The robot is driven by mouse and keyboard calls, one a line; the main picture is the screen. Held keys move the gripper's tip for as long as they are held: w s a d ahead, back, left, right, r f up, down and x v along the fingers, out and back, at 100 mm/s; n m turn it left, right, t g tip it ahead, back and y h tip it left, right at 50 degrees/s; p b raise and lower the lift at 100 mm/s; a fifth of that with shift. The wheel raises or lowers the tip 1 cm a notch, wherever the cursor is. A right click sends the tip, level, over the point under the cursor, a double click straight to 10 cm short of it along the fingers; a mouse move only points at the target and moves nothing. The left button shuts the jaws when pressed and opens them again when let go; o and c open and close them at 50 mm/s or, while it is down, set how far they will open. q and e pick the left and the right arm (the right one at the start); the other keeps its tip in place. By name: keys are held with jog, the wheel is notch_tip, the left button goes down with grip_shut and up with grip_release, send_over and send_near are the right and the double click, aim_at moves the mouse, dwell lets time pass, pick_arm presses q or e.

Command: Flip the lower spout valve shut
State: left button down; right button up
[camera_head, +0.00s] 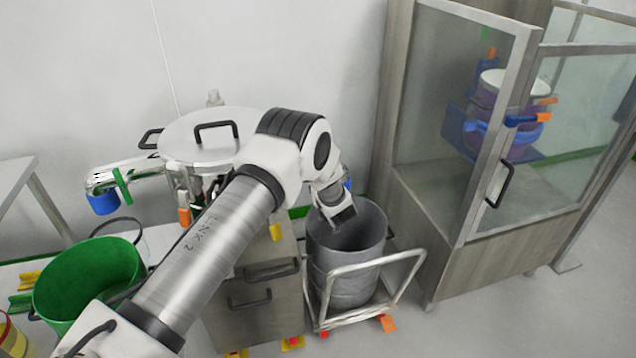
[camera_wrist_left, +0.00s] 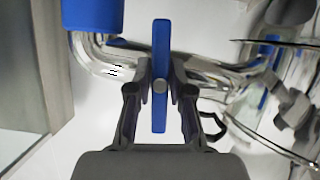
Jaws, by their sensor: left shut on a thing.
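The blue valve lever (camera_wrist_left: 160,120) is upright in the left wrist view and lies crosswise to the shiny bent spout pipe (camera_wrist_left: 205,72). My left gripper (camera_wrist_left: 160,80) is shut on this lever, with one finger on each side. A blue end cap (camera_wrist_left: 92,15) sits on the pipe's upper left end. In the head view my left arm reaches over the steel vessel's right side, and its wrist hides the lever. A bit of blue (camera_head: 347,185) shows just past the wrist. My right gripper is not in view.
The lidded vessel (camera_head: 180,135) has another spout on its left with a green handle (camera_head: 122,186). A grey bin (camera_head: 345,275) on a cart (camera_head: 405,268) stands below my wrist. A glass-doored cabinet (camera_head: 455,215) is at right, a green bucket (camera_head: 85,280) at left.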

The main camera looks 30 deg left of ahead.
pick_arm(q)
jog(key=shift+m+g, duration=0.3)
jog(key=shift+m, duration=0.1)
jog(key=c, duration=1)
grip_release()
jog(key=shift+c, duration=0.2)
jog(key=v, duration=1.2)
jog(key=shift+f, duration=0.1)
